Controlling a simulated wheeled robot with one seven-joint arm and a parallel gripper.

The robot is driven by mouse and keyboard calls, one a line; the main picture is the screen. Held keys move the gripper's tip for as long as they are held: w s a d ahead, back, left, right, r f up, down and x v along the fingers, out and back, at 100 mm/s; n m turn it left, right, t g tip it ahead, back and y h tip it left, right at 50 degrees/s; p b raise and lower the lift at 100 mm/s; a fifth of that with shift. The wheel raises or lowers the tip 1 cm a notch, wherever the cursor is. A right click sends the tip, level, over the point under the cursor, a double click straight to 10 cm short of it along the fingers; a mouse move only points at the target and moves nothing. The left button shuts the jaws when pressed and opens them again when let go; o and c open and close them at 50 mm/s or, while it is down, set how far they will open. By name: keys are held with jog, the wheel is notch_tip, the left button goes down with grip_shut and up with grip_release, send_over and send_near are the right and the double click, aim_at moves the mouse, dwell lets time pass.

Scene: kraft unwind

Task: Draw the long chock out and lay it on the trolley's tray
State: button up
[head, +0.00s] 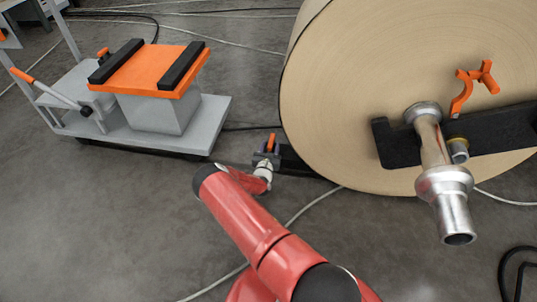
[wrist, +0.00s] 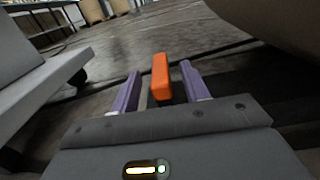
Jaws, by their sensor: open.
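An orange upright grip (wrist: 160,78) stands between the two purple fingers of my gripper (wrist: 161,72) in the wrist view. The fingers are open, one on each side, and gaps show. In the head view my gripper (head: 267,157) is low at the left foot of the big roll, with the orange grip (head: 271,142) showing at it. A dark block (head: 293,160) reaches from there under the roll; it looks like the long chock, mostly hidden. The trolley (head: 215,118) stands at the left, with an orange tray (head: 148,68) on a grey box.
The kraft roll (head: 410,80) fills the right side, with a metal shaft (head: 445,190), a dark arm (head: 390,145) and an orange hook (head: 462,92) at its face. Two black strips (head: 182,65) lie along the tray's sides. Cables cross the floor. Floor between trolley and roll is mostly clear.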

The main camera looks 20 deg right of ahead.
aim_at(271, 140)
jog(key=shift+b+x, duration=0.35)
jog(key=shift+x, duration=1.6)
jog(key=shift+c, duration=0.3)
grip_shut()
